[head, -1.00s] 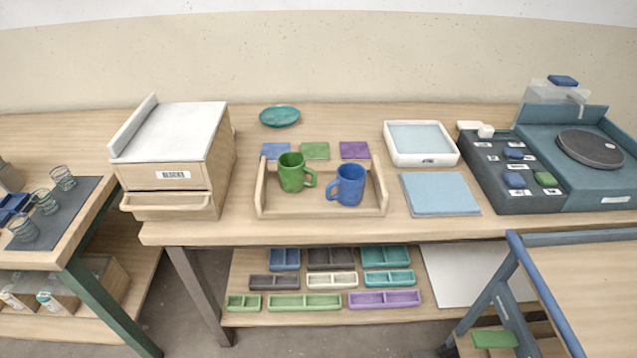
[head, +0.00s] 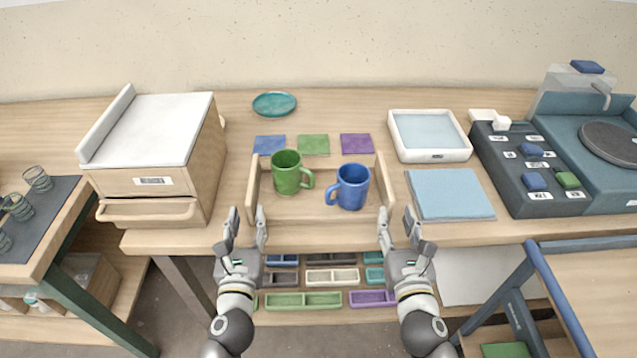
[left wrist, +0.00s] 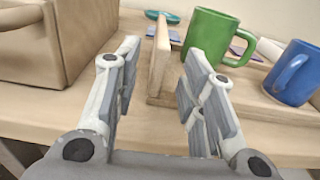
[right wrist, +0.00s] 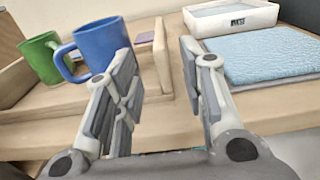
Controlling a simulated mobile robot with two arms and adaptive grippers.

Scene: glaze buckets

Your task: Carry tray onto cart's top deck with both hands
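The wooden tray (head: 318,216) sits on the workbench, with raised end walls at its left and right. A green mug (head: 287,173) and a blue mug (head: 349,187) stand upright in it. My left gripper (head: 246,215) is open at the tray's left end; in the left wrist view the left end wall (left wrist: 160,62) lies ahead, between the finger directions. My right gripper (head: 398,217) is open at the right end; in the right wrist view the right end wall (right wrist: 161,58) lies ahead between the fingers. Neither gripper visibly holds the tray. The cart (head: 590,275) stands at the lower right.
A drawer cabinet (head: 150,165) stands left of the tray. A blue pad (head: 449,194) and a white basin (head: 430,137) lie to its right. Three coloured tiles (head: 313,144) lie behind it. The visible part of the cart's top deck is clear.

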